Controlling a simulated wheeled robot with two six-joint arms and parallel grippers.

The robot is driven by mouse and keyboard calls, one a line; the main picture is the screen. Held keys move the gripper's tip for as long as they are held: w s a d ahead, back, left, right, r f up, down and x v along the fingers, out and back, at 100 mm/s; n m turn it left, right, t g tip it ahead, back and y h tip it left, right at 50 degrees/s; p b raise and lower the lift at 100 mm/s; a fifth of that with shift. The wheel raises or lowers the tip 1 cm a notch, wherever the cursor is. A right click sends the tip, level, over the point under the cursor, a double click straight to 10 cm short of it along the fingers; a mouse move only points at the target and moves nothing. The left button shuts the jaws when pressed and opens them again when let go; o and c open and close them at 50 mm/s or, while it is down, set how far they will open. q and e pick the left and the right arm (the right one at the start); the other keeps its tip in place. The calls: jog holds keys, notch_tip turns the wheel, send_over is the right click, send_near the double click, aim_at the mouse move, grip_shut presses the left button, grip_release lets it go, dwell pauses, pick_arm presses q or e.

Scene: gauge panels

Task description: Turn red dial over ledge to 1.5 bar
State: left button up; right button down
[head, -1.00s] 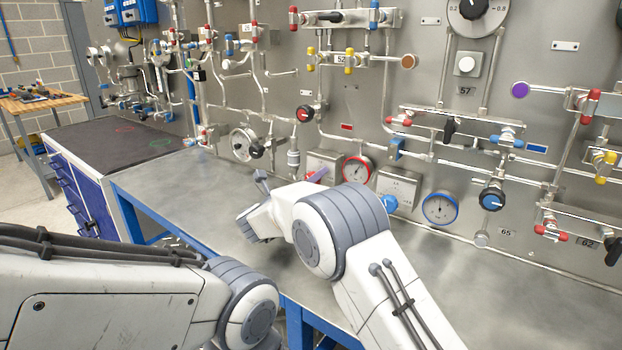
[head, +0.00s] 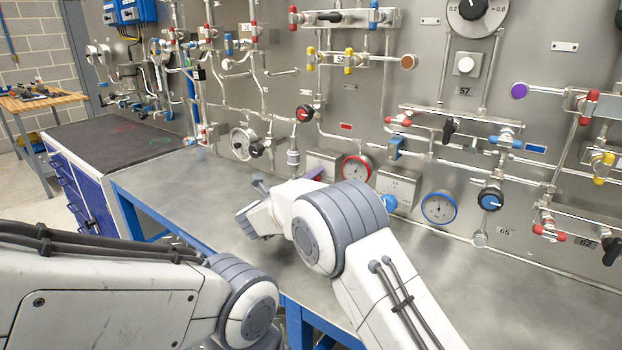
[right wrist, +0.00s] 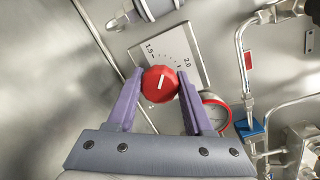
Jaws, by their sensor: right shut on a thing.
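The red dial (right wrist: 159,82) sits on a pale scale plate (right wrist: 188,47) marked 1.5 and 2.0 in the right wrist view. My right gripper (right wrist: 160,76) is shut on this dial, one purple finger on each side. The dial's white line points up and slightly right in that view, towards the ticks between the two labels; I cannot tell the exact reading. In the head view a purple bit of my right gripper (head: 314,173) shows low at the panel; my arm hides most of the hand and the dial. My left gripper is out of view.
A red-rimmed gauge (head: 357,169) is right of the dial. Further right are a blue knob (head: 388,202) on a plate and a blue-rimmed gauge (head: 440,207). Pipes and valves crowd the panel above. The metal ledge (head: 185,195) is clear at left.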

jog(key=n+p, duration=0.2)
jog(key=n, duration=0.2)
jog(key=shift+a+f+n+g+p, duration=0.1)
jog(key=shift+n+g+p, duration=0.2)
jog(key=shift+n+p, duration=1)
jog(key=shift+n, duration=0.5)
jog(key=shift+c, duration=1.6)
grip_release()
